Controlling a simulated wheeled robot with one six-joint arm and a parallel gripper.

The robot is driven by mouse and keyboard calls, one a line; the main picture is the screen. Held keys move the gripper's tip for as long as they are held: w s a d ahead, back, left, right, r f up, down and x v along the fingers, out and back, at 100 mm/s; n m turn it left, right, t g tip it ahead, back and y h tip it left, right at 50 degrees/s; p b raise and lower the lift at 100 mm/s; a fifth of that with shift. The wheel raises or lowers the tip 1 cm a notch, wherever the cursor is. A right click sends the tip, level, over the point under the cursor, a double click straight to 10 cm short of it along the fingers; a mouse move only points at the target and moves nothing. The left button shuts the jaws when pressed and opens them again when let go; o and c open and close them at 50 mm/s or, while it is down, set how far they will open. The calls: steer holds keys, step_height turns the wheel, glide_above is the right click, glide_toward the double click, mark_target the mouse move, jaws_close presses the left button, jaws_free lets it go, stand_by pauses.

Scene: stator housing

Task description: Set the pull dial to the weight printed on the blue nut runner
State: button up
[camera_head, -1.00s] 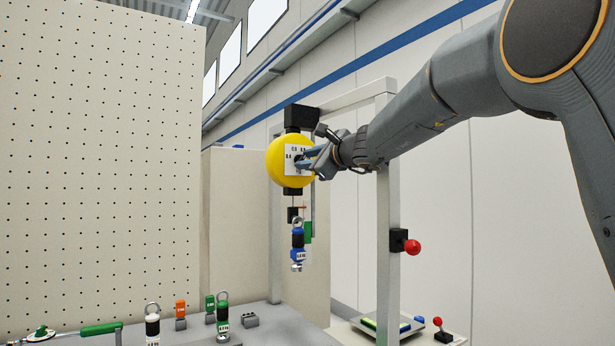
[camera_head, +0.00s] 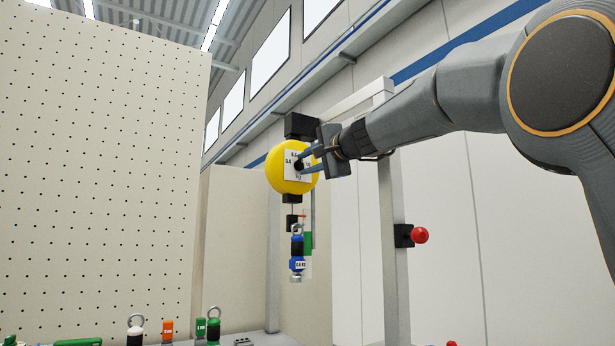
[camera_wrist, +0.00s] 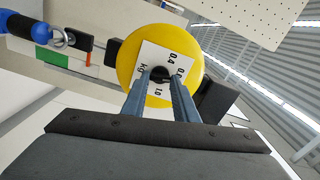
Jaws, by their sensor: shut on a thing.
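The yellow balancer (camera_head: 279,181) hangs from the grey frame. Its white dial plate (camera_head: 291,177) carries printed numbers around a dark knob; in the wrist view the plate (camera_wrist: 153,56) shows 0.4, 1.0, "kg" and a partly covered number. My gripper (camera_head: 300,164) reaches in from the right and is shut on the dark knob (camera_wrist: 159,74); its fingers show in the wrist view (camera_wrist: 160,82). The knob's pointer direction is hard to tell. The blue nut runner (camera_head: 297,265) hangs below the balancer; its white label is too small to read surely.
A green and red marker strip (camera_head: 308,243) stands beside the hanging tool. Other tools, a green one (camera_head: 213,328) and an orange one (camera_head: 168,329), stand at the bottom left. A pegboard (camera_head: 100,170) fills the left.

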steer(key=shift+n+b, duration=1.05)
steer(key=shift+n, duration=0.05)
steer(key=o, duration=1.1)
steer(key=shift+c, duration=0.2)
steer(key=b+v, duration=0.1)
steer(key=v, duration=0.6)
steer(key=shift+s+d+b, duration=0.15)
steer(key=shift+s+b, duration=0.2)
steer(key=shift+b, duration=0.05)
